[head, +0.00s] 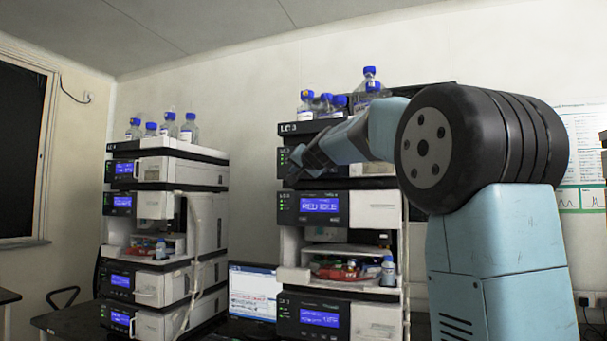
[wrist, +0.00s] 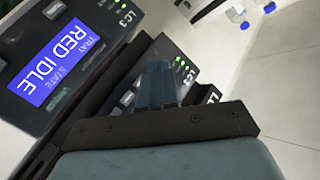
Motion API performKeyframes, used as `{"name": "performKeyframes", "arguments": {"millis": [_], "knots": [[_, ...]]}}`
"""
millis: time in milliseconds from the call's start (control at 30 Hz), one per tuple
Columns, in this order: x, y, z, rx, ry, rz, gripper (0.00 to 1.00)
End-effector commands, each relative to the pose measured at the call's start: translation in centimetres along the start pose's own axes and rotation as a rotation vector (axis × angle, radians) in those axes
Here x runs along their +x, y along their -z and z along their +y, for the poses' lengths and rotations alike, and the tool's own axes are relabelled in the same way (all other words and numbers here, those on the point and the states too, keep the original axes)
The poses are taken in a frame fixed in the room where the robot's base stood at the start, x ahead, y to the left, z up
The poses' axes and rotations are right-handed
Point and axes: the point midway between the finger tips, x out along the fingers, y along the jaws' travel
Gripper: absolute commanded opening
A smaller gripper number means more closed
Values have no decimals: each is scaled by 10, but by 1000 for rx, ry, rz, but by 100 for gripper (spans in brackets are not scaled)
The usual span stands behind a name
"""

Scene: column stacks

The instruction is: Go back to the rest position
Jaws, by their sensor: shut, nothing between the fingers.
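My gripper (head: 296,164) shows in the head view in front of the upper modules of the right column stack (head: 375,214). Its fingers point left and are closed together with nothing between them. In the wrist view the shut fingers of my gripper (wrist: 157,84) are in front of a dark panel with green lights. A blue screen (wrist: 62,63) there reads "RED IDLE". I cannot tell whether the fingertips touch the panel. My arm covers part of the right stack's upper right side.
A second column stack (head: 180,172) stands at the left. Bottles with blue caps (head: 369,82) stand on top of both stacks. A laptop (head: 252,290) sits between them. A small bottle (head: 388,271) stands on the right stack's open shelf. Wall space shows between the stacks.

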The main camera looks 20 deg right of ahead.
Motion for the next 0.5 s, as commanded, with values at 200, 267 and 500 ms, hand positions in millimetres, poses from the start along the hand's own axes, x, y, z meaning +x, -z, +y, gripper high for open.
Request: {"name": "performKeyframes", "arguments": {"millis": [200,267,500], "knots": [[0,0,0,0,0,0,0],[-1,-1,0,-2,-1,-2,0],[-42,-44,1,-74,-33,-99,0]]}}
